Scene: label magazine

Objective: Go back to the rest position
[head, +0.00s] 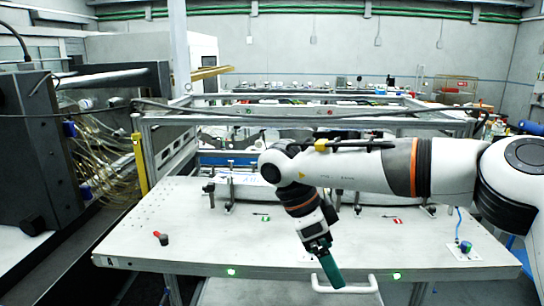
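My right arm reaches in from the right, and its wrist bends down over the front part of the white table (150,225). My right gripper (320,248) points down near the table's front edge. A flat dark green block (331,271) sticks out from between its fingers, and the gripper looks shut on it. The block hangs tilted above the white handle at the table's front. My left gripper is not in view.
Small clamps and posts (230,195) stand along the back of the table, partly hidden by my arm. Dark machinery (35,150) stands at far left. The table's left-middle is mostly clear.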

